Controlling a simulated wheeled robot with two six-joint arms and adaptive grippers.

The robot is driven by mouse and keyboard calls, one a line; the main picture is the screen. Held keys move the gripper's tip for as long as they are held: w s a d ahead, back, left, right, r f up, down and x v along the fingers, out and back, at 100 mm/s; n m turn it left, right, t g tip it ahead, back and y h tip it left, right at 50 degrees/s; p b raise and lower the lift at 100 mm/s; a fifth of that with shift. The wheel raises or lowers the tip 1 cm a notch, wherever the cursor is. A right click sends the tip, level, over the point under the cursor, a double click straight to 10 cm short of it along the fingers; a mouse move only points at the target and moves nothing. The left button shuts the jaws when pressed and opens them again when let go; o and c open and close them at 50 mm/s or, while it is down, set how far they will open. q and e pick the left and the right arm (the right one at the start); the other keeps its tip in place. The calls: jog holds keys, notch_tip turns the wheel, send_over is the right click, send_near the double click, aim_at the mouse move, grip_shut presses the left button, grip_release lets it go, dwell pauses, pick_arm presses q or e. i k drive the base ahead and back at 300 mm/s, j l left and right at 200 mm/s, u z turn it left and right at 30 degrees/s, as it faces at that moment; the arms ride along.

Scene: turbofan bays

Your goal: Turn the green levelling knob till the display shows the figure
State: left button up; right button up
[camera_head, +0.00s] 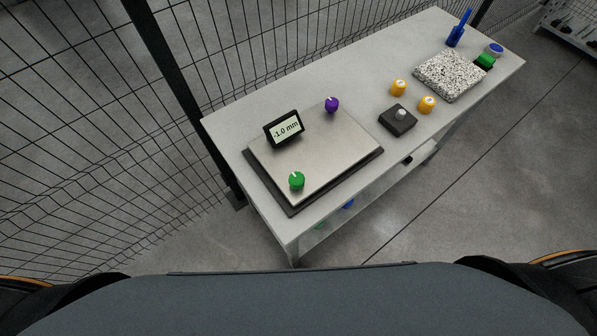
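The green levelling knob (296,181) sits at the near left part of a grey metal plate (325,153), with a light mark on its top. The display (284,128) is a black-framed screen at the plate's far left edge and reads "-1.0 mm". A purple knob (332,104) sits at the plate's far edge, right of the display. Neither of my grippers is in view, and nothing touches the green knob.
The plate rests on a light grey table (243,108). To the right are two yellow-orange pieces (398,88) (427,104), a dark block with a pale knob (397,121), a speckled slab (450,75) and a blue upright item (460,28). Wire mesh fencing (70,130) stands behind.

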aim_at(297, 180)
jog(key=k, duration=0.55)
jog(key=k+u, duration=0.1)
jog(key=u, duration=1.3)
jog(key=k+l+u, duration=0.1)
jog(key=k, duration=0.25)
jog(key=k+l, duration=0.2)
jog(key=k, duration=0.2)
jog(key=u, duration=0.05)
